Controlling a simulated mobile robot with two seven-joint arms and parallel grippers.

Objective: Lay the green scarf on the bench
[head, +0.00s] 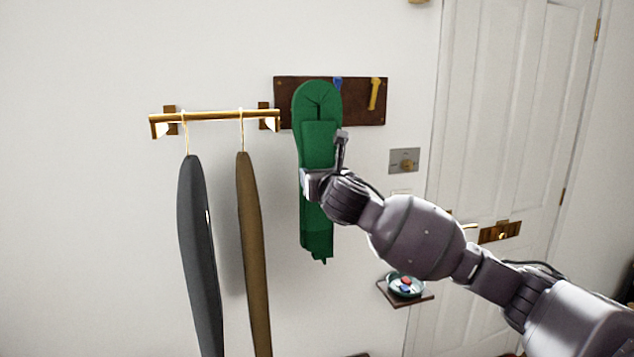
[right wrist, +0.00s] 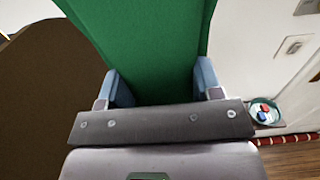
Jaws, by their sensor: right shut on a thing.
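The green scarf (head: 319,130) hangs folded and upright in front of the dark wooden peg board on the wall, its looped top over the board's left part. Whether a peg still bears it is hidden. My right gripper (head: 312,184) is shut on the scarf around its middle. In the right wrist view, the scarf (right wrist: 150,45) runs up between the two blue-grey fingers of the gripper (right wrist: 163,88). No bench can be made out for sure. My left gripper is not in view.
The peg board (head: 357,108) has a blue peg (head: 337,83) and a yellow peg (head: 374,94). Left of the scarf, a grey garment (head: 196,250) and a brown garment (head: 251,250) hang from a brass rail (head: 215,117). A small shelf with a dish (head: 405,286) is at lower right, beside a white door (head: 505,130).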

